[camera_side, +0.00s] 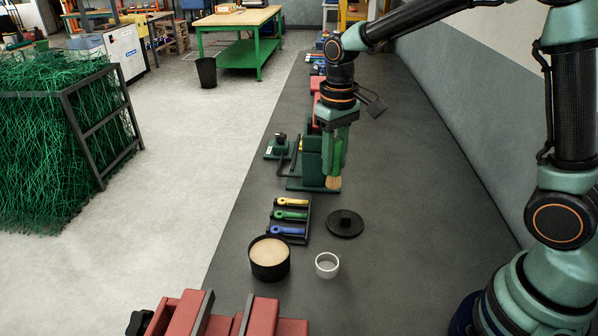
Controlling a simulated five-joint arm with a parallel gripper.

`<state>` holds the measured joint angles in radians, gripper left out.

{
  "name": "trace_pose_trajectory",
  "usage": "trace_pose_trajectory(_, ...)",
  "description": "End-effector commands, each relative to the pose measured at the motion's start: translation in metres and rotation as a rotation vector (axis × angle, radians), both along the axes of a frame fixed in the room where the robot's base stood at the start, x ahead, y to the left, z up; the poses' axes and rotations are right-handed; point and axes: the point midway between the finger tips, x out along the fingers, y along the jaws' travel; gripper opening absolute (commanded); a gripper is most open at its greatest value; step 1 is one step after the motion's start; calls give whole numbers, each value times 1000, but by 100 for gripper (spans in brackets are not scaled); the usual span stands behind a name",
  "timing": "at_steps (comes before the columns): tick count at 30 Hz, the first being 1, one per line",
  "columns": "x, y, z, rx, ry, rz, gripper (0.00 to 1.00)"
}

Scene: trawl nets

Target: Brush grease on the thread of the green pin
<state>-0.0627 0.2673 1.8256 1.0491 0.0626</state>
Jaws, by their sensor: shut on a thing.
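The green pin (290,215) lies in a dark rack (305,222), between a yellow pin (291,202) and a blue pin (287,230). Each pin has a ring-shaped end; the thread cannot be made out at this size. My gripper (335,172) points down, above and to the right of the rack. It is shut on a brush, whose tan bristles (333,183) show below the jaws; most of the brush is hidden. The bristles are apart from the pins. An open black tub (270,271) holds a tan, grease-like filling (269,250) in front of the rack.
A black lid with a knob (345,226) lies right of the rack. A small white cup (327,266) stands beside the tub. A green stand (312,155) is behind my gripper. Red vise-like parts (262,315) are at the front. The bench's right side is clear.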

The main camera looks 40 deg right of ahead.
Motion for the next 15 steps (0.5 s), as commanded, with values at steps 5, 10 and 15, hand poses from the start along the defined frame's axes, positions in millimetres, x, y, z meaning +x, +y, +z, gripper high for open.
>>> trace_pose_trajectory(5, 28, 14, -17, 0, 2, 1, 0)
trace_pose_trajectory(10, 40, 20, -24, 0, 0, 0, 0)
trace_pose_trajectory(15, 42, 21, -30, 0, 0, 0, 0)
